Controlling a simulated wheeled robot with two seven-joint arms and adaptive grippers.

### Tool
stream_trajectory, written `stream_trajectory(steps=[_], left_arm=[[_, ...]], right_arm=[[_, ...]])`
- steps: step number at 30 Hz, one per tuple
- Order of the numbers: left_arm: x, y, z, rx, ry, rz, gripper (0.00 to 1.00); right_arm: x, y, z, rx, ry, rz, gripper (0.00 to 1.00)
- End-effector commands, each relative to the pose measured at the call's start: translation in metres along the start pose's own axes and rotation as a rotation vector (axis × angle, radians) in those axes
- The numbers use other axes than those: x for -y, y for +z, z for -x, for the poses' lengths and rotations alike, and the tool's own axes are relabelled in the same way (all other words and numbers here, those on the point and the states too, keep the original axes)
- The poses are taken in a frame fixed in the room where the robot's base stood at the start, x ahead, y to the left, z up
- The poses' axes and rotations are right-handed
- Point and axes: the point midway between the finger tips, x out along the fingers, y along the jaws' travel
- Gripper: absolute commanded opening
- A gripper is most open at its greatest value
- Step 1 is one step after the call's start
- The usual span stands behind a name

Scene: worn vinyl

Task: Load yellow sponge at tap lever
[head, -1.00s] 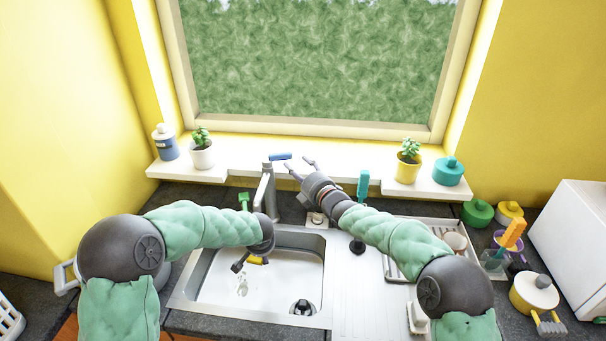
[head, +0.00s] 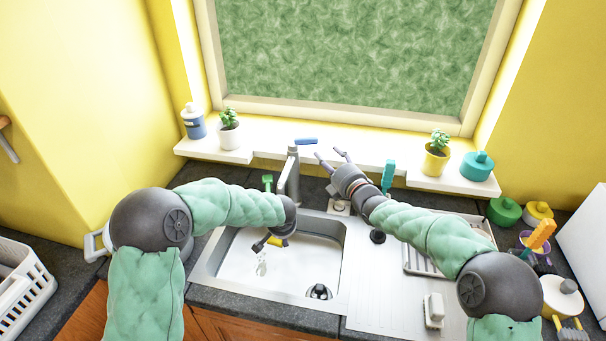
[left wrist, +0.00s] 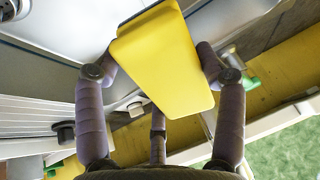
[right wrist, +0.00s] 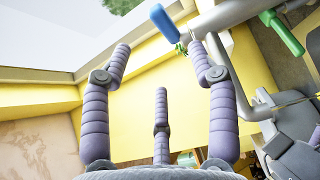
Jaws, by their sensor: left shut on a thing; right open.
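The yellow sponge (left wrist: 165,60) is held between the fingers of my left gripper (left wrist: 155,75), which is shut on it. In the head view the sponge (head: 277,242) shows small, over the sink basin and below the tap. The tap (head: 291,172) stands behind the basin, and its blue lever (head: 306,141) is at the top. The lever also shows in the right wrist view (right wrist: 163,22). My right gripper (head: 332,158) is open and empty, just right of the lever, its fingers pointing toward the window sill. I see no contact between it and the lever.
The sink basin (head: 235,262) lies under my left gripper. Plant pots (head: 436,160) and a teal jar (head: 478,166) stand on the sill (head: 265,143). A teal-handled brush (head: 388,176) stands beside my right forearm. A dish rack, utensils and pots crowd the right counter.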

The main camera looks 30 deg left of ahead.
Motion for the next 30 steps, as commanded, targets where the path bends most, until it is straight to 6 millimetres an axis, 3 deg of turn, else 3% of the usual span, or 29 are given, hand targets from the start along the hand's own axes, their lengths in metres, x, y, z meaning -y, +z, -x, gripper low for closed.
stream_trajectory(steps=[8,30], left_arm=[[0.0,0.0,0.0,0.0,0.0,0.0,0.44],[0.0,0.0,0.0,0.0,0.0,0.0,0.44]], right_arm=[[0.002,-0.001,0.002,-0.009,-0.002,0.0,0.59],[0.002,-0.002,-0.086,-0.008,-0.002,0.0,0.59]])
